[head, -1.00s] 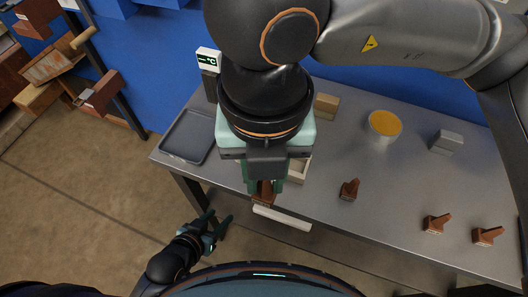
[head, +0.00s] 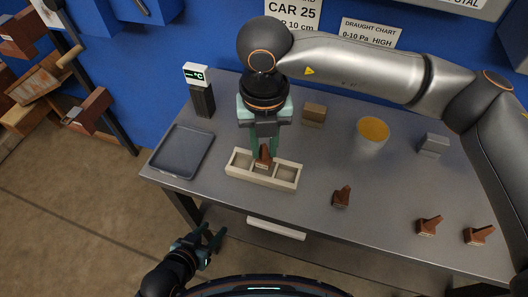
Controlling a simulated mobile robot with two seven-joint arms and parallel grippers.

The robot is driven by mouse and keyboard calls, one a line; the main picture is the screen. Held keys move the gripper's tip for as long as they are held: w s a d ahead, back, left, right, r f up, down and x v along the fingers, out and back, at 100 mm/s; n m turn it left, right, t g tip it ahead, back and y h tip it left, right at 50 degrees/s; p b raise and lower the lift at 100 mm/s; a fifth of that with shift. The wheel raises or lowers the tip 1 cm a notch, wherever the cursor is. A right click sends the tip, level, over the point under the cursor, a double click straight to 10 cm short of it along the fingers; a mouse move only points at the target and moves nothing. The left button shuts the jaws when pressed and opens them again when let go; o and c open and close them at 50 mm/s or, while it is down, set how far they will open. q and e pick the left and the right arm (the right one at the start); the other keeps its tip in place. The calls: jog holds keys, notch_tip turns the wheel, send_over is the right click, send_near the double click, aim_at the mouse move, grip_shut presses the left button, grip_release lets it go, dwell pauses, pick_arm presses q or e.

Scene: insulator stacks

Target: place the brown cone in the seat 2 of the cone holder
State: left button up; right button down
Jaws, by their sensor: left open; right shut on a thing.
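The pale cone holder (head: 236,176) lies on the grey table and has a row of three square seats. My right gripper (head: 265,151) is shut on a brown cone (head: 264,159) at the middle seat. The cone looks upright. I cannot tell whether its base touches the seat floor or hangs just above it. The left and right seats look empty. My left gripper (head: 214,236) is open and empty, low in front of the table. More brown cones stand to the right: one near the middle (head: 342,197), two near the right front (head: 429,226) (head: 479,235).
A grey tray (head: 182,152) lies left of the holder. A dark stand with a °C display (head: 196,76) is behind it. A blue wall closes the rear.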

aim_at(264, 157)
jog(key=shift+f, duration=1.35)
jog(key=shift+f, duration=0.2)
jog(key=c, duration=0.7)
grip_release()
jog(key=shift+s+r, duration=0.1)
notch_tip(264, 157, up, 12)
jog(key=shift+r, duration=0.15)
